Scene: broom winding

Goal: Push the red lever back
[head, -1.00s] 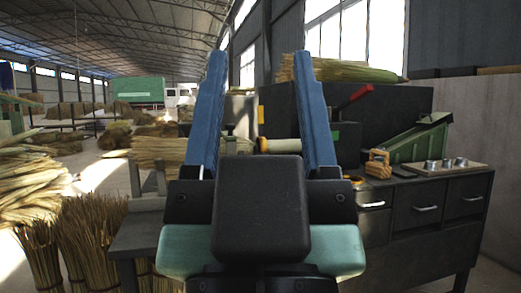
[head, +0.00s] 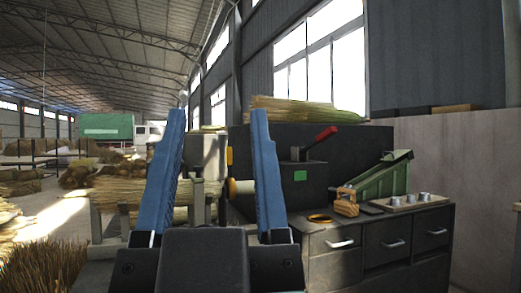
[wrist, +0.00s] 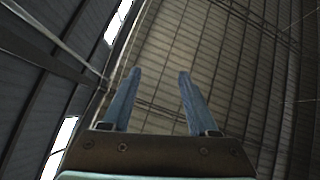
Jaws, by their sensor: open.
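The red lever (head: 322,138) sticks up from the dark machine (head: 310,165), on its upper right part. Its red grip tilts up and to the right from a dark base. My gripper (head: 218,112) points upward in the head view, left of the lever and nearer to me. Its two blue fingers are spread apart with nothing between them. In the wrist view the open fingers (wrist: 159,72) point at the roof, and neither the lever nor the machine shows there.
A dark drawer bench (head: 375,245) stands at the right with a green sloped device (head: 385,176), a wooden clamp-like item (head: 345,203) and a tray of metal cups (head: 408,202). Straw lies on top of the machine (head: 305,110). Straw bundles (head: 45,268) stand at the lower left.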

